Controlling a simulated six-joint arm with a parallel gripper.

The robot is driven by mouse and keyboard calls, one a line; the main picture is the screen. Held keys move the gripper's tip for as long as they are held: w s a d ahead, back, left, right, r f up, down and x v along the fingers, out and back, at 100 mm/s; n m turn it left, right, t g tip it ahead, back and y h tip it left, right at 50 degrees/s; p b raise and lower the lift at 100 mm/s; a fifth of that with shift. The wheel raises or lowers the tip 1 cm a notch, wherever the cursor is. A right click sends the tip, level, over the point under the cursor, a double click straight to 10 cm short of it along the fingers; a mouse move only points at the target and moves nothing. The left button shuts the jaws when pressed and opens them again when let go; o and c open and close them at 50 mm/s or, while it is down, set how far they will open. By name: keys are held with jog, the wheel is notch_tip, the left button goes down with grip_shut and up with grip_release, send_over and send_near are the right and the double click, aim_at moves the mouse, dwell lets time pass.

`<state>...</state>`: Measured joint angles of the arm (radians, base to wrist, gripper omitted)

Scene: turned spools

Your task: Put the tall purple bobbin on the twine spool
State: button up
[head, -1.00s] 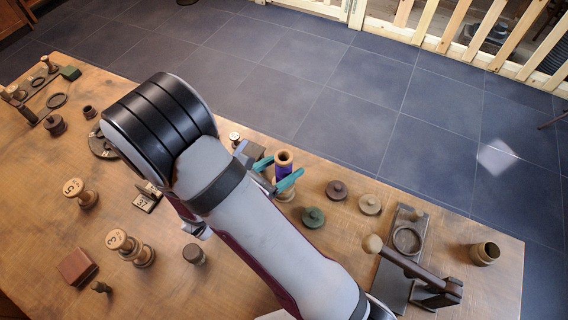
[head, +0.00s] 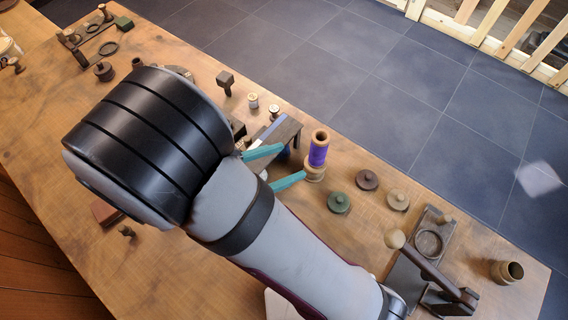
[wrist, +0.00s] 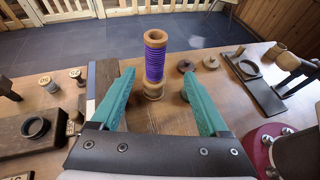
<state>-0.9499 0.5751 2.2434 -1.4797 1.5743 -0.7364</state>
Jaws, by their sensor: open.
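A green lid (head: 339,202), a brown lid (head: 367,180) and a cream lid (head: 397,199) lie to the right. A dark lever stand (head: 430,270) and a brown cup (head: 506,271) are farther right. A dark bench-like block (head: 285,131) stands close behind my gripper.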

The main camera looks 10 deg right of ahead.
jog(key=s+d+r+m+g+y, duration=0.2)
jog(key=s+d+m+g+y, duration=0.15)
jog(key=s+m, duration=0.35)
jog(key=s+d+r+m+g+y, duration=0.2)
jog(key=s+d+m+g, duration=0.25)
jog(key=m, duration=0.55)
jog(key=s+a+r+m+t+y, duration=0.1)
jog(key=s+a+r+m+y, duration=0.1)
jog(key=m+y, duration=0.6)
jog(key=s+a+m, duration=0.1)
jog(key=a+m, duration=0.1)
jog(key=m, duration=0.1)
jog(key=shift+a+r+m+t, duration=0.3)
jog(key=shift+a+r+m, duration=0.1)
